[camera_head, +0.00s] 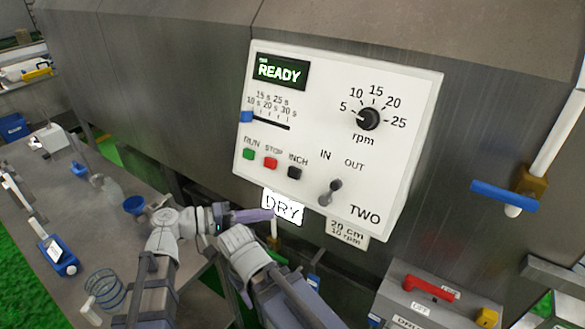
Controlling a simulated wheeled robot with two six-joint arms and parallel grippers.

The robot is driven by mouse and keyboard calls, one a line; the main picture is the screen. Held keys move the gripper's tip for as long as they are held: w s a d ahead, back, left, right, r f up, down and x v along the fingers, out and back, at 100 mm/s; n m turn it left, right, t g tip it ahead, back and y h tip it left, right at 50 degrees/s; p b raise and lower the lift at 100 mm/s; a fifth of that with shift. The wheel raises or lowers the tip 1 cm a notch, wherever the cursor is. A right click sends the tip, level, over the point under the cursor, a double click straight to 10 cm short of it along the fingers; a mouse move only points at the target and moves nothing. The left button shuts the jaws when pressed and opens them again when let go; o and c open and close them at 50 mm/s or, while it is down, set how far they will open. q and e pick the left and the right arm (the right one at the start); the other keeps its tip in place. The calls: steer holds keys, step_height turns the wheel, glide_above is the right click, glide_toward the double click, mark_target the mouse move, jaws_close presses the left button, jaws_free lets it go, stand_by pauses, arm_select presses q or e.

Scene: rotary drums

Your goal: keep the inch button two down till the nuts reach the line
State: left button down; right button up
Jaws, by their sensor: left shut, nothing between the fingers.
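The panel marked TWO (400,150) is a white box on the grey drum housing. Its black INCH button (294,173) is right of the red STOP button (271,163) and green RUN button (249,154). No nuts or line can be made out. My right gripper is not in view.
The panel also has an rpm knob (368,118), an IN/OUT lever (330,192) and a blue slider (246,116) at the scale's left end. A grey bench (95,215) with small items is at left. A red-handled box (430,290) is lower right, below a blue-handled lever (503,195).

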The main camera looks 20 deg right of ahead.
mark_target(296, 171)
arm_select(q)
step_height(296, 171, up, 8)
steer(key=w+h, duration=0.2)
steer(key=h, duration=0.1)
steer(key=shift+f+n+t+h, duration=0.2)
steer(key=shift+n+t+h, duration=0.1)
steer(key=shift+w+f, duration=0.1)
steer(key=shift+w+d+f+b, duration=0.5)
steer(key=shift+w+d, duration=0.3)
steer(key=shift+d, duration=0.3)
steer(key=shift+w+d+f+b, duration=0.35)
steer(key=shift+w+d+f, duration=0.1)
steer(key=shift+w+d, duration=0.5)
steer(key=shift+w+d+f+b, duration=0.5)
steer(key=shift+w+d, duration=0.2)
steer(key=shift+d, duration=0.5)
steer(key=shift+w+d+f, duration=0.15)
steer(key=shift+w+d, duration=0.1)
steer(key=shift+d, duration=0.05)
steer(key=shift+w+d+f, duration=0.15)
steer(key=shift+w+d, duration=0.15)
steer(key=shift+d, duration=0.1)
stand_by(0.3)
stand_by(1.8)
steer(key=shift+s+a+r, duration=0.3)
steer(key=shift+s+a, duration=0.25)
steer(key=shift+a, duration=0.15)
